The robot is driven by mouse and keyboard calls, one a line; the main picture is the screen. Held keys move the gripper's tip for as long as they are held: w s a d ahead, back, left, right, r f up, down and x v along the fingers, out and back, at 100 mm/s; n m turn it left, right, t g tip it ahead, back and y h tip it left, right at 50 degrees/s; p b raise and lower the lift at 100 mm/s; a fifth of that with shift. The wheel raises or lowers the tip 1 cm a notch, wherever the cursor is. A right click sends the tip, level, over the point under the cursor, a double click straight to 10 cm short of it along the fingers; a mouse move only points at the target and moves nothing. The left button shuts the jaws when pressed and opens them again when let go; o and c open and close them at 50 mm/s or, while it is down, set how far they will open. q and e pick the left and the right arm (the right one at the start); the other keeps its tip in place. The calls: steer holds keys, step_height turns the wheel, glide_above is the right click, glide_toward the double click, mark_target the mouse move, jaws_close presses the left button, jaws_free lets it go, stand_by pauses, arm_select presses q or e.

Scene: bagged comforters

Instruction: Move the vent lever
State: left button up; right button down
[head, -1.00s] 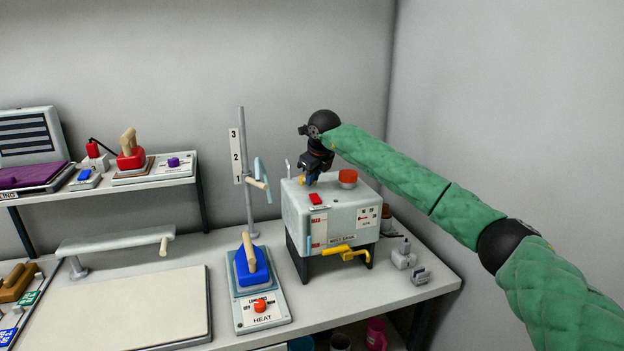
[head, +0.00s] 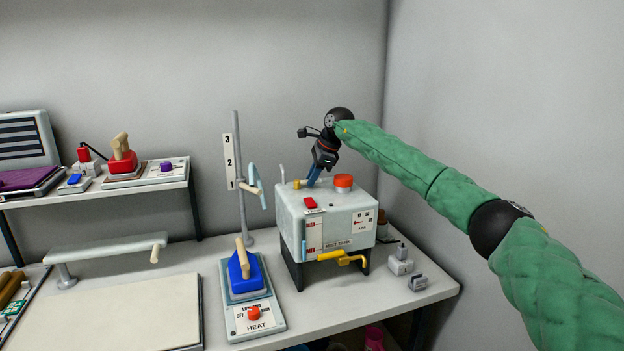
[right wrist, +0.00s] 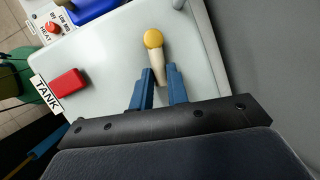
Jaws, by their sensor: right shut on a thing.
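The vent lever (right wrist: 157,60) is a short cream handle with a yellow ball end on top of the grey-white tank box (head: 320,195). In the right wrist view it lies between the two blue fingers of my right gripper (right wrist: 161,75), which is shut on it, with the ball sticking out past the fingertips. In the head view my right gripper (head: 312,181) comes down onto the box top at a slant, between the yellow tip (head: 297,184) and the red round knob (head: 343,182). The fingers and wrist hide much of the lever there. My left gripper is not in view.
Small grey blocks (head: 402,262) sit right.

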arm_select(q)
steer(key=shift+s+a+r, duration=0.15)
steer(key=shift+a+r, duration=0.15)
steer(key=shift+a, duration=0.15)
arm_select(e)
steer(key=shift+w+r+n+g, duration=0.1)
steer(key=shift+w+n+g, duration=0.4)
steer(key=shift+n, duration=0.6)
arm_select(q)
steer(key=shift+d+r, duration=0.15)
arm_select(e)
steer(key=c, duration=1.5)
jaws_free()
steer(key=shift+o, duration=0.7)
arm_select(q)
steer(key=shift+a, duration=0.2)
